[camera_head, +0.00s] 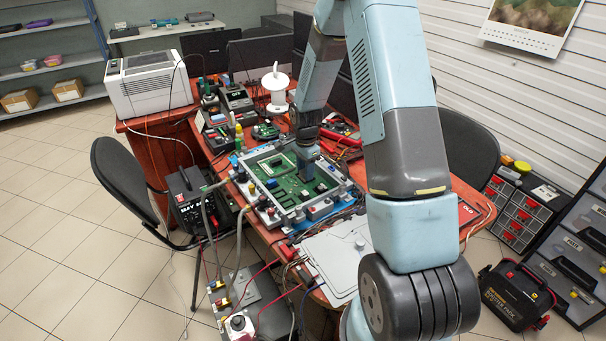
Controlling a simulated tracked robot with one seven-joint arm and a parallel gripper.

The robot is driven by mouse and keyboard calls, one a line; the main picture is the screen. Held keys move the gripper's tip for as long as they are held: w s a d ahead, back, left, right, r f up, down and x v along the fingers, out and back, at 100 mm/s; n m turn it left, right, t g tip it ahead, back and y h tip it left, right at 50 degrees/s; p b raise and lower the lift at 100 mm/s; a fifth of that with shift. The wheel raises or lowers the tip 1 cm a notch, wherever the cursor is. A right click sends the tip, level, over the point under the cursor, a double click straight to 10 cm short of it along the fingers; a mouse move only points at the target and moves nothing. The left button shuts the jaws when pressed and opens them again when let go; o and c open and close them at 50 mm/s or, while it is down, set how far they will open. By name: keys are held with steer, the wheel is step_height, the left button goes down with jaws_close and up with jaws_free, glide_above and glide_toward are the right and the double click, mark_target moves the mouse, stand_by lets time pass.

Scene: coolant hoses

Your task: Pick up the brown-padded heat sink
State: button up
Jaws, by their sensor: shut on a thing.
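My gripper (306,154) is at the end of my arm, low over the green circuit board (287,198) on the worktable. It is small and dark in this view, and its fingertips hardly show. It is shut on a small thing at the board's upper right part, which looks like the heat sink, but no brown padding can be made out. I cannot tell whether that thing touches the board. The board sits in a grey frame (262,214) with clamps and knobs around its edge. Several small dark parts stand on the board.
A grey panel (338,257) lies at the table's near edge, with hoses and cables beside it. A black power unit (197,200) and a chair (125,183) stand left. Tiled floor is free at the lower left.

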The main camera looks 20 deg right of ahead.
steer(key=shift+r, duration=0.15)
steer(key=shift+r, duration=0.25)
step_height(320, 180, up, 3)
steer(key=shift+f, duration=0.15)
steer(key=s+a+r, duration=0.9)
steer(key=s, duration=0.1)
steer(key=shift+s+a+r, duration=0.15)
steer(key=shift+s+r, duration=0.1)
steer(key=shift+s, duration=0.05)
